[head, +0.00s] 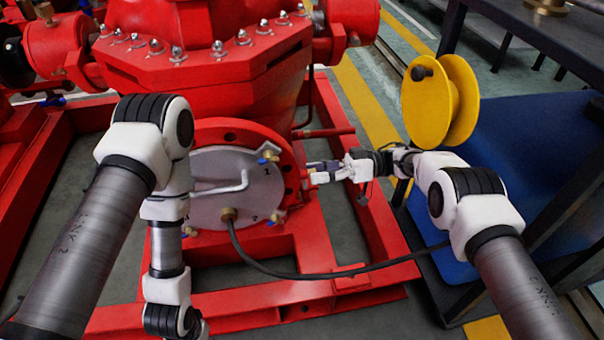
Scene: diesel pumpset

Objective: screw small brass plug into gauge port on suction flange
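The red suction flange (239,133) carries a round grey cover plate (215,215) with a bent handle. My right gripper (311,173) is at the right edge of the flange, its fingers pointing left toward the rim. It is too small to tell whether the fingers are open or shut, or touching the flange. The small brass plug and the gauge port cannot be made out at the fingertips. My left arm hangs down in front of the left side of the plate; its gripper is not in view.
A yellow reel (430,103) stands above a blue surface (510,130). The red base frame (255,315) lies below.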

